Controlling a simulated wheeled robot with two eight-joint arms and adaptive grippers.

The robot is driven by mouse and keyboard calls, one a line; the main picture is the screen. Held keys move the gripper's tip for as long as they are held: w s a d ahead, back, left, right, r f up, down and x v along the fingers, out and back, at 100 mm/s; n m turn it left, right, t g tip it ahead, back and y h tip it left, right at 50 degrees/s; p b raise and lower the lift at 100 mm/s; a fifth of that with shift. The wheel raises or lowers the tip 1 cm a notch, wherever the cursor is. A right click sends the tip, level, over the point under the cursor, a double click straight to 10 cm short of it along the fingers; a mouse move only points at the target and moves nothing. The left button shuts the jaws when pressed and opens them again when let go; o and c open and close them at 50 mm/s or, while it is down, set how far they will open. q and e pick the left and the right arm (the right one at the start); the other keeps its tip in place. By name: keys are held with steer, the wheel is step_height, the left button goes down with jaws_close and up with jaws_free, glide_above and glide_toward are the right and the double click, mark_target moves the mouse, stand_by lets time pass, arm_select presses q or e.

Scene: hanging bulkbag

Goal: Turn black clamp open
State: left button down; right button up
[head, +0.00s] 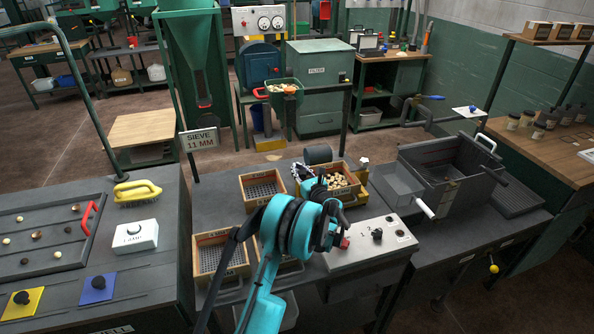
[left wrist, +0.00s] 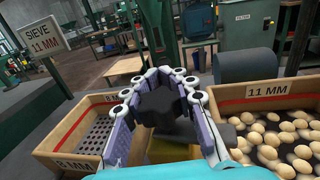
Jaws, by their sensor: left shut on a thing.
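The black clamp (left wrist: 163,106) is a dark, lobed knob in the middle of the left wrist view, above a yellow block (left wrist: 172,150). My left gripper (left wrist: 160,88) is shut on it, with one finger on each side. In the head view my left gripper (head: 303,174) is between two wooden sieve boxes, and my teal arm hides much of the area. I cannot make out the clamp in the head view. How far the clamp is turned cannot be told. My right gripper does not show.
An empty 8 mm sieve box (left wrist: 88,130) stands left of the gripper. An 11 mm box (left wrist: 262,95) with round pale pieces stands right. A dark roller (head: 318,154) is behind. A control panel (head: 366,243) and a metal hopper (head: 440,172) are to the right.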

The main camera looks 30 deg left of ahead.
mark_target(306, 172)
arm_select(q)
steer(key=d+m+t+h, duration=0.1)
steer(key=m+t+h, duration=0.1)
steer(key=m+h, duration=0.2)
steer(key=w+d+m+t+h+b, duration=0.1)
steer(key=m+t+h, duration=0.2)
steer(key=h, duration=0.4)
steer(key=d+m+t+h+b, duration=0.1)
steer(key=m+t+h, duration=0.2)
steer(key=m+h, duration=0.2)
steer(key=shift+w+m+h, duration=0.3)
steer(key=shift+h, duration=0.1)
steer(key=shift+s+d+m+g+h, duration=0.1)
steer(key=shift+d+m+g+h, duration=0.2)
steer(key=shift+m+h, duration=0.8)
steer(key=shift+d+m+g+h, duration=0.25)
steer(key=shift+m+h, duration=0.35)
steer(key=shift+h, duration=0.9)
steer(key=shift+d, duration=0.1)
steer(key=c, duration=1.2)
jaws_free()
steer(key=shift+o, duration=0.2)
